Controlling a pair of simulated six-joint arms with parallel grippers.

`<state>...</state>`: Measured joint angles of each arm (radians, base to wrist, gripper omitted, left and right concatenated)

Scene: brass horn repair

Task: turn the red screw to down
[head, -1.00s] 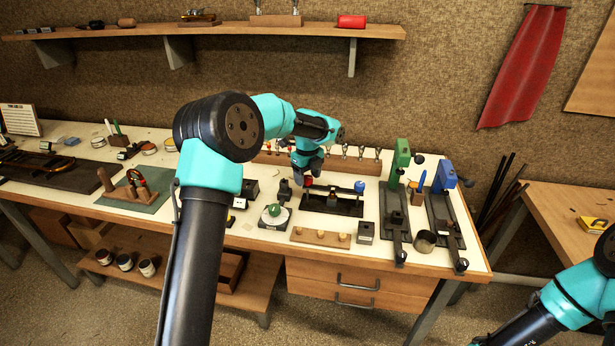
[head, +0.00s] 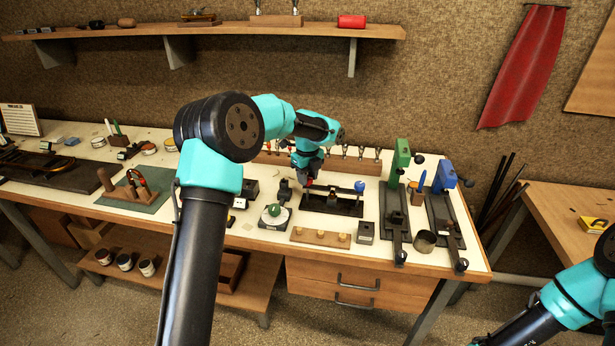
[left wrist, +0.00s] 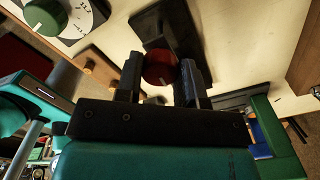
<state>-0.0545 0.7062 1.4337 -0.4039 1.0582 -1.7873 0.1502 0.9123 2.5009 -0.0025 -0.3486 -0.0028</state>
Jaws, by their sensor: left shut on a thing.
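The red screw (left wrist: 160,68) has a round head with a short pale mark on its rim, which lies at the lower edge in the left wrist view. My left gripper (left wrist: 162,80) is shut on it, one dark finger on either side. In the head view my left gripper (head: 307,181) sits at the left end of a black stand (head: 332,204) and hides most of the red screw. My right gripper is out of view.
A dial with a green knob (head: 273,212) stands in front of the gripper to the left. A wooden strip with pegs (head: 320,238) lies in front. Green (head: 401,158) and blue (head: 444,178) clamps stand to the right. A tool rack (head: 345,165) is behind.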

